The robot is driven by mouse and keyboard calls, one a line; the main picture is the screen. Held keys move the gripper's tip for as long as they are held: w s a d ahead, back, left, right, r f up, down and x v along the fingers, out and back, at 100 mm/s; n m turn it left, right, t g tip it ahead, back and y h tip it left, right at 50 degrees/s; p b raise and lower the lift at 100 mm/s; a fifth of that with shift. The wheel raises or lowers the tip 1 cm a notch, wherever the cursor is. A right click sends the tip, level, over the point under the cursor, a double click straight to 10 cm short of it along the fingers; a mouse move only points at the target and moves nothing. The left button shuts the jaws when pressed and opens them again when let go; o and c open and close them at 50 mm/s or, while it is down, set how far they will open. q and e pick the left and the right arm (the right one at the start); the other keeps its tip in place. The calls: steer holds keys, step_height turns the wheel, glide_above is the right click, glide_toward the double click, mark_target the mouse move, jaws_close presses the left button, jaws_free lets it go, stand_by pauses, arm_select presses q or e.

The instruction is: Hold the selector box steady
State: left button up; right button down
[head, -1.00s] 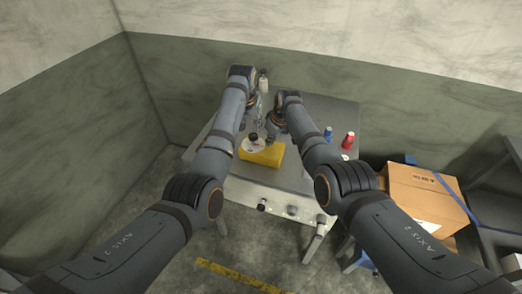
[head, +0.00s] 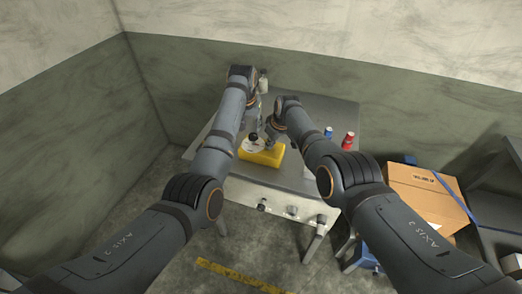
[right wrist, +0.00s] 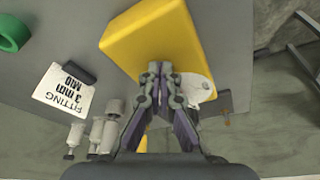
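The yellow selector box (head: 264,157) stands on the grey table with a white round face (head: 250,147) on top and a black knob (head: 253,136) beside it. In the right wrist view the box (right wrist: 150,35) is just beyond my fingertips, with part of a white disc (right wrist: 198,88) at its edge. My right gripper (right wrist: 160,68) has its fingertips close together at the box's side, with nothing seen between them; contact is unclear. It also shows in the head view (head: 268,141). My left gripper (head: 256,122) is above and behind the box, too small and covered to read.
A blue bottle (head: 328,133) and a red one (head: 348,140) stand on the table's right side. A white bottle (head: 263,84) is at the back. A label card (right wrist: 62,92), a green ring (right wrist: 12,32) and metal knobs (right wrist: 107,125) show in the wrist view. A carton (head: 425,192) stands right.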

mark_target(253, 135)
stand_by(1.7)
arm_select(q)
steer(key=o, duration=0.3)
steer(key=shift+s+r, duration=0.15)
steer(key=shift+r, duration=0.05)
steer(key=shift+o, duration=0.6)
steer(key=shift+m+t+h, duration=0.4)
steer(key=shift+m+t, duration=0.1)
steer(key=shift+m, duration=0.3)
steer(key=v, duration=0.4)
steer(key=shift+s+a+r, duration=0.1)
steer(key=shift+s+a, duration=0.1)
steer(key=shift+a, duration=0.15)
steer(key=x, duration=1.2)
